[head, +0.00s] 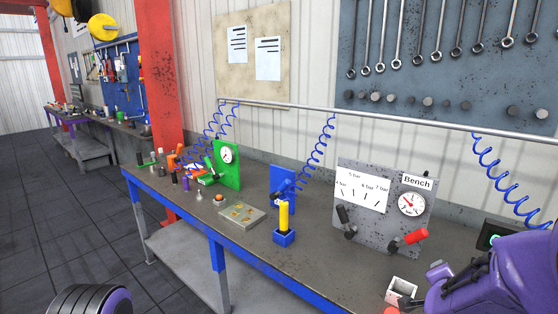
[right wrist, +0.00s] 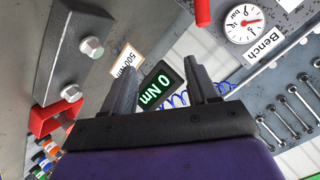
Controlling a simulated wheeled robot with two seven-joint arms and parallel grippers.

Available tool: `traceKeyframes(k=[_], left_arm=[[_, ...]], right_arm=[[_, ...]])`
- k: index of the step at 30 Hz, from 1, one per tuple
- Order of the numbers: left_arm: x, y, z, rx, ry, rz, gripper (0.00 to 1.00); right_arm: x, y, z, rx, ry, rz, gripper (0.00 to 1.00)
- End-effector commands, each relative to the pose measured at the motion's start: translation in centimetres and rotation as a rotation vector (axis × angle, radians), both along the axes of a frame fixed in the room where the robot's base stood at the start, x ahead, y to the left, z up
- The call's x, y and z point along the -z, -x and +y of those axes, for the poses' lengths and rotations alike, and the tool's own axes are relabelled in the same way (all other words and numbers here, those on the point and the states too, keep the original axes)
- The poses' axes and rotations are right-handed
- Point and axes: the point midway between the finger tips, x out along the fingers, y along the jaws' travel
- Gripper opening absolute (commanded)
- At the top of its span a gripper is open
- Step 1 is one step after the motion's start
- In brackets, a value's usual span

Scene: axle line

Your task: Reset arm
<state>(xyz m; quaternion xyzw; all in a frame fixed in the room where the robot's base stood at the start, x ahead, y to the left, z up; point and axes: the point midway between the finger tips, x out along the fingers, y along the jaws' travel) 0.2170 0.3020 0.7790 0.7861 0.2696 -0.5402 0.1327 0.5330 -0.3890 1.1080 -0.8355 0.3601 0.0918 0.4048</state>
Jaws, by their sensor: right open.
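My right gripper (right wrist: 162,80) is open in the right wrist view, with its two dark fingers apart and no object held between them. Behind the fingers is a small black display (right wrist: 158,90) reading 0 Nm in green. In the head view my purple right arm comes in at the lower right, over the right end of the workbench (head: 255,243), and covers part of it. My left gripper is not in view; only a dark, ribbed piece of mine with purple shows at the lower left.
A grey gauge panel (head: 375,232) with black and red levers stands left of my right arm. A yellow-handled tool in a blue holder (head: 284,237), a metal plate (head: 241,216) and a green gauge stand (head: 226,172) are further left. The floor at left is clear.

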Motion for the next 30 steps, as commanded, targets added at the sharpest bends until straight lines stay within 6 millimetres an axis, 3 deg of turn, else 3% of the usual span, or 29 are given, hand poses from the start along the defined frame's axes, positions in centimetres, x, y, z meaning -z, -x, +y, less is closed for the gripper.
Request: traceKeyframes(k=[7,14,20,23,26,30], left_arm=[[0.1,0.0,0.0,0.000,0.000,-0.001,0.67],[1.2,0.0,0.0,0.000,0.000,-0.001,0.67],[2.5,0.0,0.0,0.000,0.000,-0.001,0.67],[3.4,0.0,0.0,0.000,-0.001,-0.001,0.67],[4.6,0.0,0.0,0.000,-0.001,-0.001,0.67],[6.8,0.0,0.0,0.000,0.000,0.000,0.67]], right_arm=[[-0.8,0.3,-0.4,-0.059,0.151,0.002,0.58],[4.7,1.8,0.9,-0.161,0.249,0.102,0.58],[12.0,4.2,2.5,-0.259,0.289,0.226,0.58],[16.6,6.3,3.5,-0.318,0.296,0.306,0.58],[22.5,9.7,4.7,-0.389,0.287,0.412,0.58],[32.0,17.3,6.9,-0.494,0.227,0.602,0.58]])
